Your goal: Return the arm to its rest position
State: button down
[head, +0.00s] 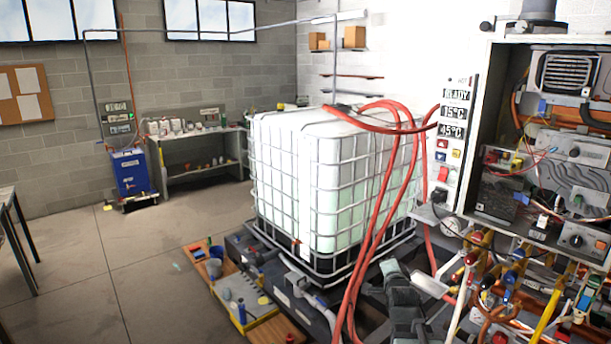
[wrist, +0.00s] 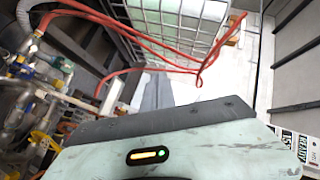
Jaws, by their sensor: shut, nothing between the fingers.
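My gripper (wrist: 157,80) shows in the wrist view beyond a pale green housing with an orange and green light. Its grey fingers look shut, with nothing between them. In the head view, dark grey parts of my arm (head: 403,298) rise at the lower centre, in front of the white caged tank (head: 330,180) and left of the open heater cabinet (head: 487,140). I cannot clearly make out the fingertips in the head view. In the wrist view the tank's cage (wrist: 180,20) and red hoses (wrist: 140,35) lie beyond the gripper.
Red hoses (head: 378,225) hang from the tank beside my arm. Valves and pipes (head: 520,290) crowd the lower right. A wooden board with tools (head: 235,295) lies left of the tank. A blue unit (head: 130,175) stands at the back.

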jog(key=s+a+f+n+g+y, duration=0.2)
jog(key=s+a+f+n+g, duration=0.35)
jog(key=a+f, duration=0.5)
jog(key=s+a+f+n+g, duration=0.1)
jog(key=s+f+n+g, duration=0.2)
jog(key=s, duration=0.5)
jog(key=s+f+n+g, duration=0.3)
jog(key=s+n+g, duration=0.3)
jog(key=s, duration=0.3)
jog(key=shift+a+f+n+y, duration=0.3)
jog(key=shift+a+f+n, duration=0.05)
jog(key=shift+n, duration=0.1)
jog(key=shift+d, duration=0.1)
